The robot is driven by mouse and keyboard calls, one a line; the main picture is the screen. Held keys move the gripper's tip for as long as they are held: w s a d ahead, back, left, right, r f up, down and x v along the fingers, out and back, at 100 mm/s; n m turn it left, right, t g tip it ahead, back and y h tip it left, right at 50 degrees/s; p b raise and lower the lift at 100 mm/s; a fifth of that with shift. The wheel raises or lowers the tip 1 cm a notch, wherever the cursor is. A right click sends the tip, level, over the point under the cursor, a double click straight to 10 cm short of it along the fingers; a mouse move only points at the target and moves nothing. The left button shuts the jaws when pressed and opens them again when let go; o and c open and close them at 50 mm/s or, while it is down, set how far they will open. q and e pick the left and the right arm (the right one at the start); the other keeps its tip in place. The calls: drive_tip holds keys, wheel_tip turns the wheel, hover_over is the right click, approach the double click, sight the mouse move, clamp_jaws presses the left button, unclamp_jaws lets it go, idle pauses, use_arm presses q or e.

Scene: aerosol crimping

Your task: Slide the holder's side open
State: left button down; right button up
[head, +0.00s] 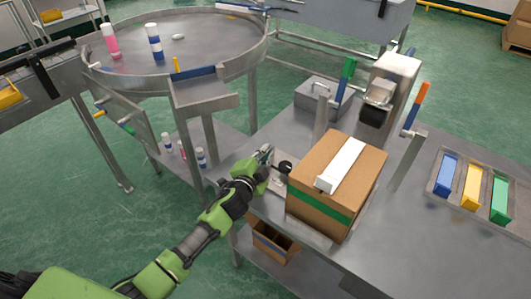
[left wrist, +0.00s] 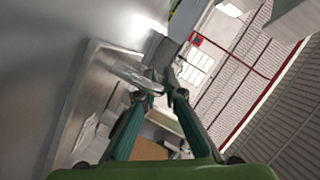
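A small metal fixture (head: 281,183) with a round black knob (head: 285,167) is on the steel bench, left of the cardboard box; it may be the holder, but its side is not clearly visible. My left gripper (head: 266,154) is at the bench's left edge, just left of the knob. In the left wrist view, the fingertips (left wrist: 162,82) are close together with a narrow gap and no object clearly between them. A shiny metal part (left wrist: 132,72) lies beside or against the left finger; contact cannot be told. My right gripper is not in view.
The cardboard box (head: 335,185) with a green band and white strip on top stands close right of my gripper. A grey press (head: 390,82) is behind it. Blue, yellow and green bins (head: 471,184) sit at right. A round steel table (head: 205,40) holds bottles.

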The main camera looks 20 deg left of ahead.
use_arm(q)
drive_tip(key=a, duration=0.1)
drive_tip(key=w+a, duration=0.1)
drive_tip(key=a, duration=0.1)
drive_tip(key=w+a, duration=0.1)
drive_tip(key=a, duration=0.1)
drive_tip(key=shift+a, duration=0.1)
drive_tip(key=shift+a+p, duration=0.25)
drive_tip(key=shift+p, duration=0.05)
drive_tip(key=shift+d+r, duration=0.1)
drive_tip(key=c, duration=2.1)
unclamp_jaws()
drive_tip(key=shift+c, duration=0.2)
drive_tip(key=shift+a, duration=0.2)
drive_tip(key=shift+d, duration=0.1)
